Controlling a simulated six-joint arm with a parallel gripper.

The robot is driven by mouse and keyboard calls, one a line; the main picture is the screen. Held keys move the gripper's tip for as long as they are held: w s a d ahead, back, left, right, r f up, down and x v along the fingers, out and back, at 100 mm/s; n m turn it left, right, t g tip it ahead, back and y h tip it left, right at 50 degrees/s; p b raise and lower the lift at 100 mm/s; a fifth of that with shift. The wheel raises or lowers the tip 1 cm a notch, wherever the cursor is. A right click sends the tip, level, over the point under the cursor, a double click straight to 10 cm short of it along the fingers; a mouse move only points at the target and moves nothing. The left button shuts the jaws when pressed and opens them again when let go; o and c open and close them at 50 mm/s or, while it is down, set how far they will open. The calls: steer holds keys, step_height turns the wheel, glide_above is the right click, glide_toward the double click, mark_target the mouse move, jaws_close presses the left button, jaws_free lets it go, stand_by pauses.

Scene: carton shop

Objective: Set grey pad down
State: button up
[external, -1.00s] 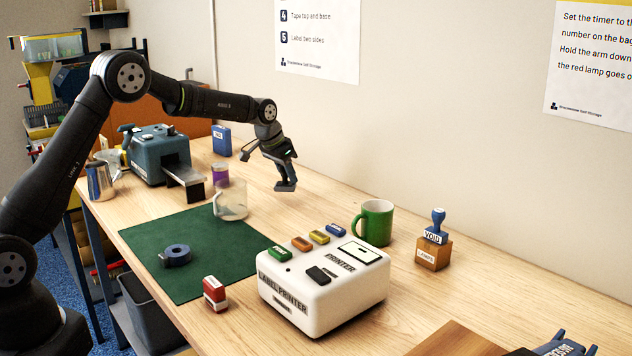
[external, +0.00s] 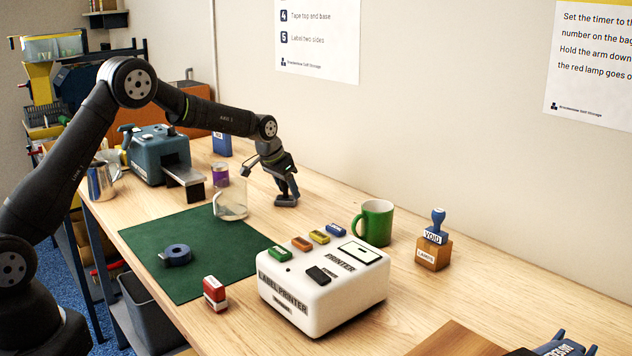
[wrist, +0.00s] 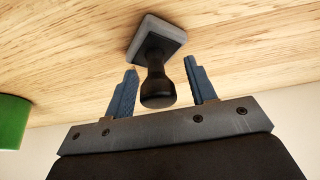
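The grey pad (wrist: 160,38) is a square grey block with a black knobbed handle (wrist: 157,88). It rests on the wooden table near the wall and shows small in the external view (external: 287,202). My gripper (wrist: 160,82) is directly over it, with a blue-grey finger on each side of the handle. Gaps show between the handle and both fingers, so the gripper is open around it. In the external view my gripper (external: 285,191) is low over the table, and the fingers are too small to tell apart from the handle.
A clear cup (external: 231,200) stands to the left on the edge of the green mat (external: 205,250). A green mug (external: 376,222) and the white label printer (external: 320,285) are to the right. A purple-banded jar (external: 220,174) is behind the cup. Bare table surrounds the pad.

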steer(key=shift+r, duration=0.4)
steer(key=v, duration=1.1)
steer(key=shift+a+r, duration=0.15)
steer(key=shift+r, duration=0.05)
steer(key=shift+s+f, duration=0.1)
steer(key=shift+f, duration=0.05)
steer(key=x, duration=1.2)
steer(key=shift+f, duration=0.15)
steer(key=shift+r, duration=1.65)
